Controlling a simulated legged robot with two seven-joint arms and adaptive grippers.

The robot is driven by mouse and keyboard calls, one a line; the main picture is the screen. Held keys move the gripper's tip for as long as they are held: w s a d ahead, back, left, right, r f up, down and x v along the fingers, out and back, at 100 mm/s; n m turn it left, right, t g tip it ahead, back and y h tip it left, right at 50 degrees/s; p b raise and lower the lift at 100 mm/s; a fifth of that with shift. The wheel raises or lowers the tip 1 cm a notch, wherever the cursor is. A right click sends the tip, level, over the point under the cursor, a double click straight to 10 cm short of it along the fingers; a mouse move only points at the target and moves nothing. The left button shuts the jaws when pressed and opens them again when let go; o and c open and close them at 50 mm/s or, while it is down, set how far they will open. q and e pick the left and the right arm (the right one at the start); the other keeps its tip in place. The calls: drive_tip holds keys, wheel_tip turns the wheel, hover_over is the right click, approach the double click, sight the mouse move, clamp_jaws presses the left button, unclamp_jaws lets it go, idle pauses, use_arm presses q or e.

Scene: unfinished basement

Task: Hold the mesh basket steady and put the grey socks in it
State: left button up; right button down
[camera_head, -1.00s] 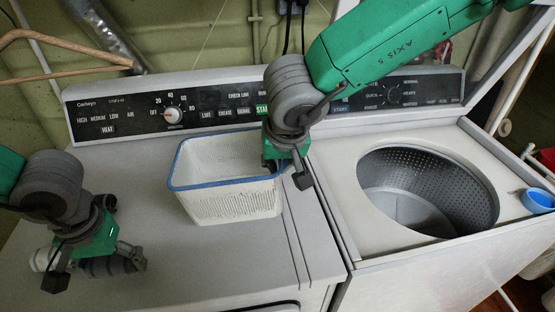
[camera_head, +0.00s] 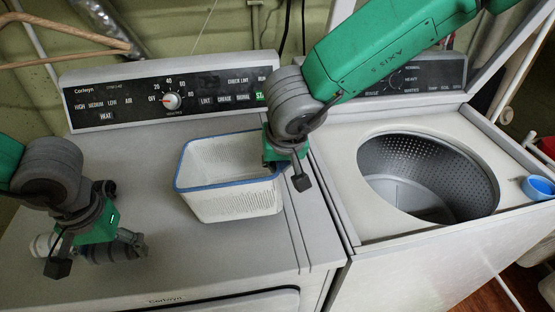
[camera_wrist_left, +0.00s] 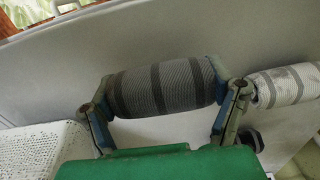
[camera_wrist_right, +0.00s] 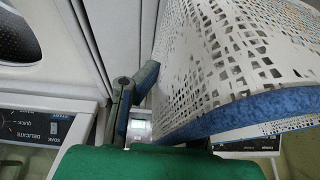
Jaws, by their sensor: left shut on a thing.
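The grey socks (camera_head: 112,250) are a dark grey striped roll on the dryer top, left of the basket. My left gripper (camera_head: 100,249) is shut around the roll. Its two fingers press the roll's ends in the left wrist view (camera_wrist_left: 166,88). The mesh basket (camera_head: 236,203), white with a blue rim, stands upright on the dryer. Its visible inside looks empty. My right gripper (camera_head: 288,165) is at the basket's right rim. In the right wrist view one finger (camera_wrist_right: 128,105) is beside the basket wall (camera_wrist_right: 215,70); the other is hidden, so its grip is unclear.
A whitish striped sock roll (camera_head: 42,244) lies just left of the grey one. The dryer's control panel (camera_head: 170,100) rises behind. The open washer drum (camera_head: 425,178) is to the right, with a blue cup (camera_head: 538,188) beyond. Dryer top between socks and basket is clear.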

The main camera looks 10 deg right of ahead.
drive_tip(key=shift+f, duration=1.35)
drive_tip(key=c, duration=1.7)
unclamp_jaws()
clamp_jaws()
